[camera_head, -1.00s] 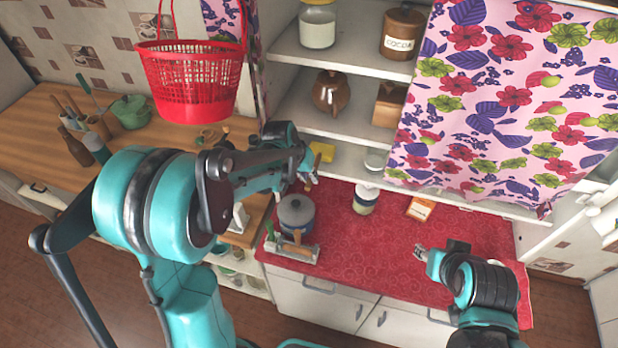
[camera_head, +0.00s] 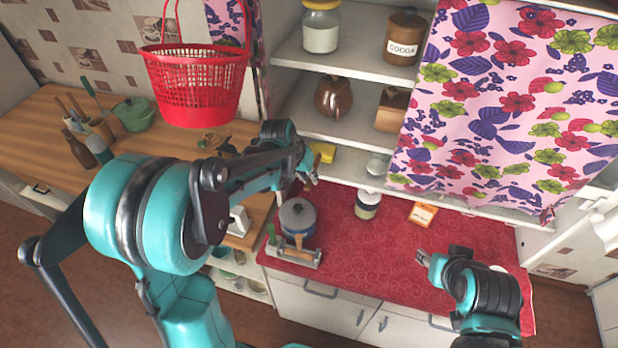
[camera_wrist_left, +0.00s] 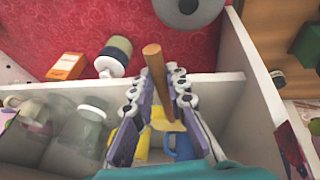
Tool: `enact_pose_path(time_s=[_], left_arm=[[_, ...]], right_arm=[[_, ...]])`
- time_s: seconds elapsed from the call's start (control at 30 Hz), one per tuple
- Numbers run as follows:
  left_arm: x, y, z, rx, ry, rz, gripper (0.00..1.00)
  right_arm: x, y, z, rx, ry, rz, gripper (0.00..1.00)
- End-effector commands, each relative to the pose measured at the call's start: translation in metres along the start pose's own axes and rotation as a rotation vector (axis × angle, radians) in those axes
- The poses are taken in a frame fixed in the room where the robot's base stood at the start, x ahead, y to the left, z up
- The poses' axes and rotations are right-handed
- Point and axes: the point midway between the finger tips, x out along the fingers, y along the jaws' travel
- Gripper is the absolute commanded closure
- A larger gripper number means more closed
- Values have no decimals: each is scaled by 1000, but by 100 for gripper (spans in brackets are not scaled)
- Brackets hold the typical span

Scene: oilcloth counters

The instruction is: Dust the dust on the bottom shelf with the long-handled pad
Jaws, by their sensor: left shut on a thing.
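The long-handled pad shows its yellow head (camera_head: 323,152) at the left end of the bottom shelf (camera_head: 347,165). Its wooden handle (camera_wrist_left: 156,75) stands between the fingers of my left gripper (camera_wrist_left: 158,95) in the left wrist view. My left gripper (camera_head: 310,172) is shut on it, in front of the shelf's left end. I cannot make out the dust; the arm and the shelf above hide part of the bottom shelf. My right gripper (camera_head: 424,257) is over the red counter, away from the shelf, its jaws too small to judge.
A glass jar (camera_head: 377,165) stands on the bottom shelf. A lidded pot (camera_head: 297,214), a jar (camera_head: 368,203) and an orange box (camera_head: 422,214) stand on the red counter (camera_head: 380,250). A floral curtain (camera_head: 510,110) covers the shelves' right side. A red basket (camera_head: 195,85) hangs at left.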

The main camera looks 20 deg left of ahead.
Motion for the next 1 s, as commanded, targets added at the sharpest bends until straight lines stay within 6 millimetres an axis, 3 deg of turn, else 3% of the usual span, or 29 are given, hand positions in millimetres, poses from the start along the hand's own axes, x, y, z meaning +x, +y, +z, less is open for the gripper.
enact_pose_path(time_s=[1.0], left_arm=[[-40,0,114,-1,0,0,100]], right_arm=[[-7,0,-5,0,0,0,60]])
